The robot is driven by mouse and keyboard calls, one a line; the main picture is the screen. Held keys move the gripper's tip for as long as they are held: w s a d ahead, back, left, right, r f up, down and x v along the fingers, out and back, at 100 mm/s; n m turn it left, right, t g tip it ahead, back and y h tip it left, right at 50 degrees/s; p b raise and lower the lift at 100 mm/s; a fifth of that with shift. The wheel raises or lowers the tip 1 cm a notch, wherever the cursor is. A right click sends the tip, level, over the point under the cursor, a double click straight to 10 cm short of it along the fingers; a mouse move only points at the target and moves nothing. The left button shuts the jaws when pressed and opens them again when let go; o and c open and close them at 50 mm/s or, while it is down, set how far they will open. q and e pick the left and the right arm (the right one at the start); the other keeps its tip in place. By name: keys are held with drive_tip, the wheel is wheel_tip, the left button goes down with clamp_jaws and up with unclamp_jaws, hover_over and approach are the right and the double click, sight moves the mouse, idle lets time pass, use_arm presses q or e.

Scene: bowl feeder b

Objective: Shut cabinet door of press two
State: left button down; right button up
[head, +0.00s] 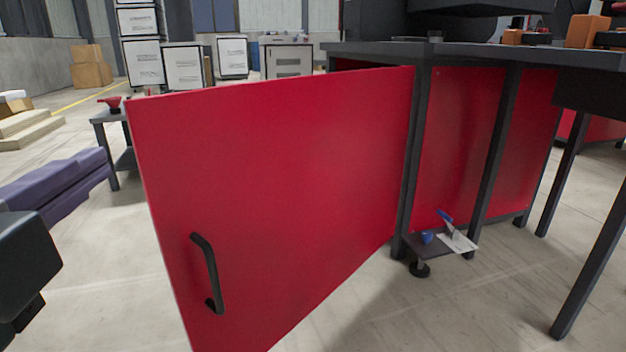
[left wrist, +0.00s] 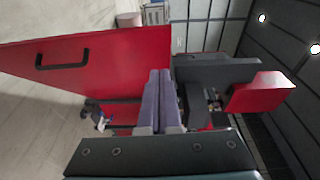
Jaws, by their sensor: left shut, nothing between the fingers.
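The red cabinet door (head: 270,190) stands swung open from the dark-framed press cabinet (head: 420,150), with its hinge side at the cabinet post. Its black bar handle (head: 208,272) is low near the free edge. The door (left wrist: 110,65) and handle (left wrist: 62,60) also show in the left wrist view. My left gripper (left wrist: 159,75) has its two fingers together with nothing between them. It appears apart from the door. My right gripper is not in view.
A small shelf (head: 440,246) with blue items juts out low by the hinge post. White-fronted cabinets (head: 183,68) stand behind. The floor before the door is clear.

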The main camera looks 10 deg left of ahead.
use_arm(q)
drive_tip(key=f, duration=0.1)
approach(147, 127)
drive_tip(key=w+d, duration=0.2)
drive_tip(key=w, duration=0.2)
drive_tip(key=a+b, duration=0.1)
drive_tip(key=w+a, duration=0.1)
drive_tip(key=a, duration=0.1)
drive_tip(key=shift+w+a+f+b, duration=0.1)
drive_tip(key=shift+w+f+b, duration=0.1)
drive_tip(key=shift+b, duration=0.2)
drive_tip(key=shift+w+a+r, duration=0.1)
drive_tip(key=shift+a, duration=0.25)
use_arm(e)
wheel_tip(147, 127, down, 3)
